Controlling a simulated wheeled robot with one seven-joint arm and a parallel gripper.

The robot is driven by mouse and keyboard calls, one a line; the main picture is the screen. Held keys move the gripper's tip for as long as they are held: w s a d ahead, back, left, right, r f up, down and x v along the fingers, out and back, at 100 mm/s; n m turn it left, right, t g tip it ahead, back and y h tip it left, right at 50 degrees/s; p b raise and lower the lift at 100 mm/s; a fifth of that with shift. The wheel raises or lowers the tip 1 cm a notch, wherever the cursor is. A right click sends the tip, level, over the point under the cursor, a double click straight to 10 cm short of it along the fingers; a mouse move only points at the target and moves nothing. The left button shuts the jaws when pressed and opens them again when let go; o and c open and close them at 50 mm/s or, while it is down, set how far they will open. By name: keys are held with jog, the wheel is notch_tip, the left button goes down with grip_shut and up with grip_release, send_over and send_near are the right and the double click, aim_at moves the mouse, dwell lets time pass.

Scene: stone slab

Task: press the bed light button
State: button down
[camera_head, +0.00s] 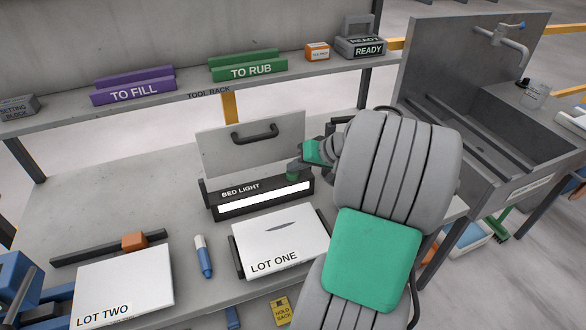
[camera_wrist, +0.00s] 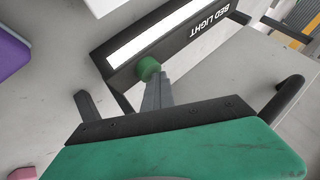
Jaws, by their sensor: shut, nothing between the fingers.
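The bed light (camera_head: 222,196) is a black bar labelled BED LIGHT with a bright white strip, standing on the stone slab behind the LOT ONE plate. It also shows in the wrist view (camera_wrist: 120,72). Its round green button (camera_wrist: 148,67) is on top near one end; in the head view the button (camera_head: 292,176) is partly hidden by my gripper. My gripper (camera_wrist: 155,84) is shut and empty, its fingertips right at the button. I cannot tell whether they touch it or whether it is pushed in. In the head view my gripper (camera_head: 298,168) is at the light's right end.
An upright grey panel with a black handle (camera_head: 254,135) stands just behind the light. The LOT ONE plate (camera_head: 280,240) lies in front, with a blue-and-white marker (camera_head: 203,258) and LOT TWO plate (camera_head: 125,283) to the left. The tool rack (camera_head: 205,95) runs behind; a sink (camera_head: 470,120) is right.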

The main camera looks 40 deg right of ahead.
aim_at(295, 173)
jog(key=shift+s+a+f, duration=0.1)
jog(key=shift+s+f, duration=0.05)
jog(key=shift+f, duration=0.35)
jog(key=shift+s+a+f+b, duration=0.15)
jog(key=shift+f+b, duration=0.15)
jog(key=shift+f, duration=0.15)
jog(key=r+p, duration=0.1)
jog(key=r, duration=0.1)
jog(key=r+p, duration=0.4)
jog(key=shift+w+d+r, duration=0.2)
jog(key=shift+w+r, duration=0.1)
jog(key=shift+r, duration=0.1)
